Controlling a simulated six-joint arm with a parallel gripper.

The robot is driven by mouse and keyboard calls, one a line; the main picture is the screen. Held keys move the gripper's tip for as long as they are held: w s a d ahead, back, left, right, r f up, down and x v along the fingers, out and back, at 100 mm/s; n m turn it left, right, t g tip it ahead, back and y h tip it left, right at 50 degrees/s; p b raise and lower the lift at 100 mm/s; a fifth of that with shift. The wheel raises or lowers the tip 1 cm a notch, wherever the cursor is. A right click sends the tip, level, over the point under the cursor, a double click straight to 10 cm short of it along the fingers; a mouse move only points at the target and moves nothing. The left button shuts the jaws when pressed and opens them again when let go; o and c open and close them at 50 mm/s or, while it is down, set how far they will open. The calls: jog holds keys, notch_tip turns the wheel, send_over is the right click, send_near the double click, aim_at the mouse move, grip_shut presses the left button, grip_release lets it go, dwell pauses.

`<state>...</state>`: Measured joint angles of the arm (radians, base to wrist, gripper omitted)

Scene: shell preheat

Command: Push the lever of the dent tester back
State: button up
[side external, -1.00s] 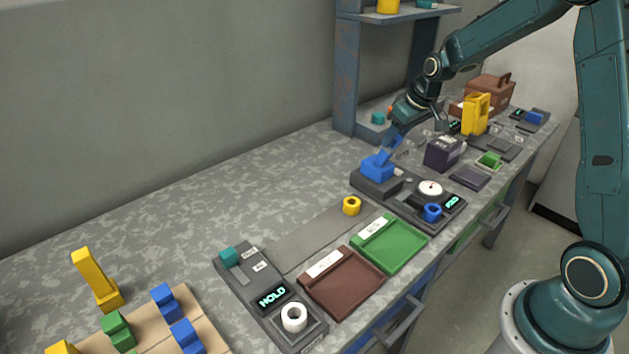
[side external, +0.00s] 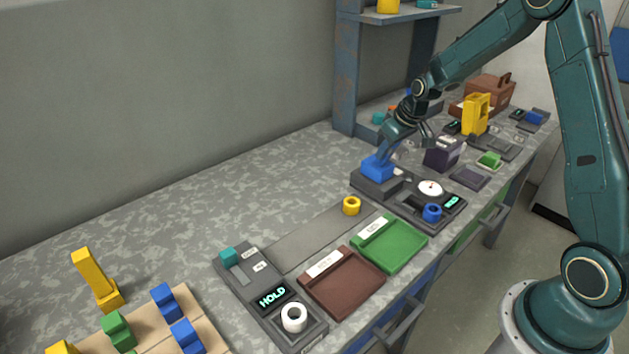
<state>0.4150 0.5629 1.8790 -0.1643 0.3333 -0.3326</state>
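The device I take as the dent tester is a dark grey base (side external: 405,202) right of the middle. It carries a round white dial (side external: 430,189), a small lit display (side external: 452,201) and a blue ring-shaped piece (side external: 432,212). A blue block with a lever (side external: 377,168) stands at its back left end. My gripper (side external: 387,148) points down at the top of this blue lever and appears to touch it or nearly so. The fingers are small and partly merge with the lever, so their opening is unclear.
A dark purple box (side external: 443,154) stands close right of my gripper, with a yellow holder (side external: 475,114) behind. A shelf post (side external: 347,85) rises at the back. A yellow ring (side external: 352,205), green tray (side external: 390,250) and brown tray (side external: 345,288) lie in front.

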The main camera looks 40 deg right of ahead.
grip_shut()
jog(key=shift+w+r, duration=0.1)
jog(key=shift+w, duration=0.1)
jog(key=shift+w+r+g, duration=0.1)
jog(key=shift+w+g, duration=0.5)
jog(key=shift+g, duration=0.4)
jog(key=shift+w+g, duration=0.55)
jog(key=shift+g, duration=0.45)
jog(key=shift+w+g, duration=0.7)
jog(key=shift+g, duration=0.4)
jog(key=shift+w+g, duration=0.3)
jog(key=shift+g, duration=0.3)
jog(key=o, duration=0.5)
grip_release()
jog(key=shift+f, duration=0.2)
